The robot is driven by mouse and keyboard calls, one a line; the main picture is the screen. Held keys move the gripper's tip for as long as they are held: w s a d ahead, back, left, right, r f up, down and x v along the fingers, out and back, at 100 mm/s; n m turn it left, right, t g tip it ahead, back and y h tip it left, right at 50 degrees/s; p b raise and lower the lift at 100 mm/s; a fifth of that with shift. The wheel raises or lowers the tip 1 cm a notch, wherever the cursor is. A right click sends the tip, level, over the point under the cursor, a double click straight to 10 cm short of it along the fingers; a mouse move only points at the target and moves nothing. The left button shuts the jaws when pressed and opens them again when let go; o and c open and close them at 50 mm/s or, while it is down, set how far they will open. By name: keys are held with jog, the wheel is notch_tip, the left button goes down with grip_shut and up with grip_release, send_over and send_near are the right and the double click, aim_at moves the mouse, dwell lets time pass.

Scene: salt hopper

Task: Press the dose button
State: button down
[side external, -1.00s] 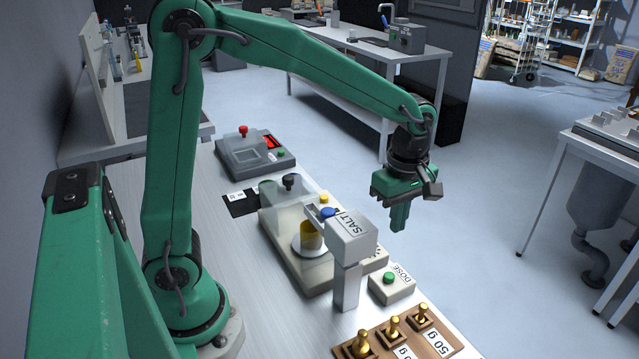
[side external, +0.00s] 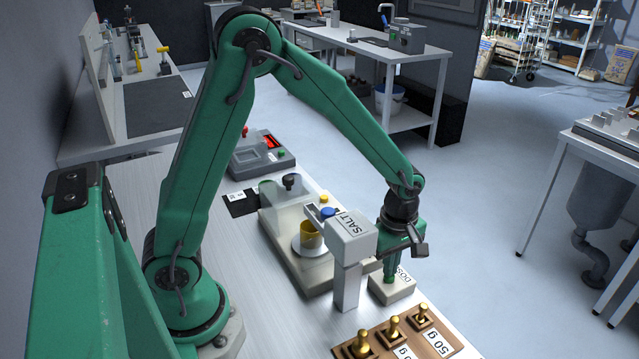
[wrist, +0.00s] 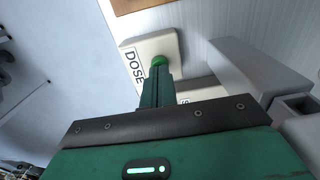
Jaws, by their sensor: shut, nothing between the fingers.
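The dose box (side external: 393,290) is a pale block labelled DOSE, right of the salt hopper's post. My gripper (side external: 389,279) is shut and empty, pointing down over the box, and its fingertips hide the green button in the side view. In the wrist view the green dose button (wrist: 159,60) shows just beyond the fingertips (wrist: 157,70) on the box (wrist: 150,45). The tips are at or very near the button; I cannot tell whether it is pressed in. The grey salt hopper (side external: 352,236), labelled SALT, stands just left of my gripper.
A yellow cup (side external: 311,236) sits on a pan under the hopper spout, beside a clear cover (side external: 285,207). A wooden tray (side external: 384,345) with brass weights lies in front of the dose box. A control box (side external: 255,160) with a red display stands behind.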

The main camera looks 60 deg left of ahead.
jog(key=shift+f, duration=0.2)
jog(key=shift+s+f, duration=0.1)
jog(key=shift+f, duration=0.9)
jog(key=shift+r, duration=0.1)
notch_tip(320, 180, up, 14)
jog(key=shift+w+r, duration=0.2)
jog(key=shift+w, duration=0.1)
dwell(0.9)
